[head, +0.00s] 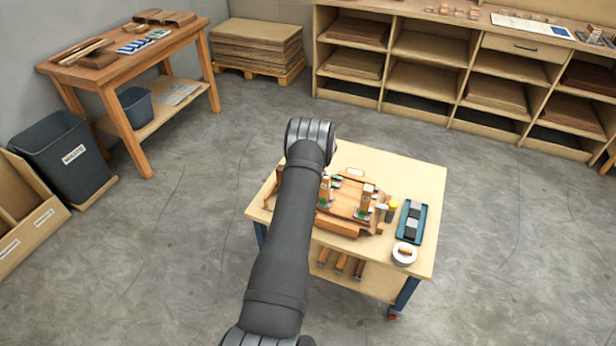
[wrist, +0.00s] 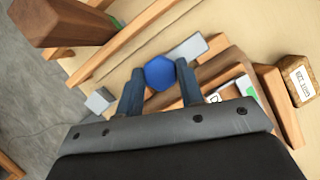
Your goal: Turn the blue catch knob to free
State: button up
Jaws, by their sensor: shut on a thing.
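The blue catch knob (wrist: 159,72) is six-sided and shows in the wrist view between the two fingers of my gripper (wrist: 159,81). The gripper is shut on the knob, one finger at each side. A light grey plate (wrist: 188,49) lies beside the knob, toward the upper right. The wooden fixture (head: 348,209) stands on the workbench in the head view. There my arm hides the knob and the gripper. I cannot read from these views which position the catch is in.
In the wrist view, a wooden post (wrist: 62,22) rises at upper left and a labelled cork-like block (wrist: 298,80) is at right. On the bench (head: 428,180) are a blue tray (head: 425,211), a tape roll (head: 404,254) and a yellow-topped bottle (head: 392,206). Open floor surrounds it.

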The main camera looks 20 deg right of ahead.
jog(key=o, duration=1)
jog(key=m+h, duration=0.1)
jog(key=m, duration=0.2)
jog(key=shift+a+m, duration=0.15)
jog(key=shift+m, duration=0.25)
jog(key=shift+r+m+t+h, duration=0.15)
jog(key=shift+m+t+h, duration=0.15)
jog(key=shift+h, duration=0.1)
jog(key=v, duration=1.7)
jog(key=shift+r, duration=0.1)
